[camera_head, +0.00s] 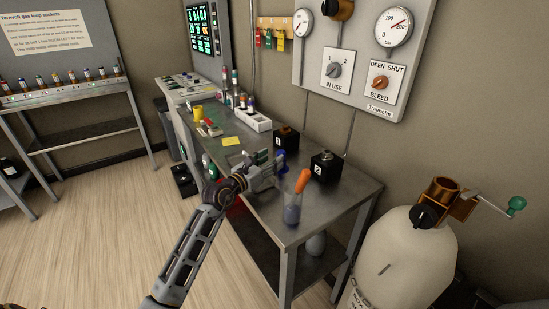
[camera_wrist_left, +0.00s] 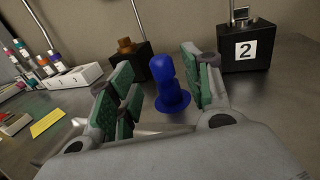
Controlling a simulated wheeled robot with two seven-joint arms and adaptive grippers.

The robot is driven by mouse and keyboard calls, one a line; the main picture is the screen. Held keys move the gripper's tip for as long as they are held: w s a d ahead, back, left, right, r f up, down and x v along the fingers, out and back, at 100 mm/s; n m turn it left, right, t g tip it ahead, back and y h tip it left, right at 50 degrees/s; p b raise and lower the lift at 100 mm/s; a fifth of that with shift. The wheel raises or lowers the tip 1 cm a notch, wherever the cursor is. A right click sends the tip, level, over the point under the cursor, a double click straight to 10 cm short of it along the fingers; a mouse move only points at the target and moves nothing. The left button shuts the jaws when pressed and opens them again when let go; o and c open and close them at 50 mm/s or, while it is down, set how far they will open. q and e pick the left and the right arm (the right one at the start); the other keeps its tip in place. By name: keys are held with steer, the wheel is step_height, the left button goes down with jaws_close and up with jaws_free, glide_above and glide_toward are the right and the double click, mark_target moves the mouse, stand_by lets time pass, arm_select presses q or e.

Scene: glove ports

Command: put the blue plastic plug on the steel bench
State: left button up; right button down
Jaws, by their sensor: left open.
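The blue plastic plug (camera_wrist_left: 168,88) stands upright on its wide flange in the left wrist view, apparently on the steel bench (camera_head: 335,197). In the head view only a bit of the plug (camera_head: 281,156) shows behind my left gripper (camera_head: 268,173). My left gripper is open, low over the bench. In the wrist view its green-padded fingers stand on either side of the plug, with visible gaps, so it is not gripped. My right gripper is not in view.
A clear beaker (camera_head: 292,208) with an orange-handled tool stands near the bench's front. Black box 2 (camera_head: 322,168) and another dark box (camera_head: 286,138) stand behind. Bare bench shows at right.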

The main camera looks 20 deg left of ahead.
arm_select(q)
steer(key=shift+v, duration=2.8)
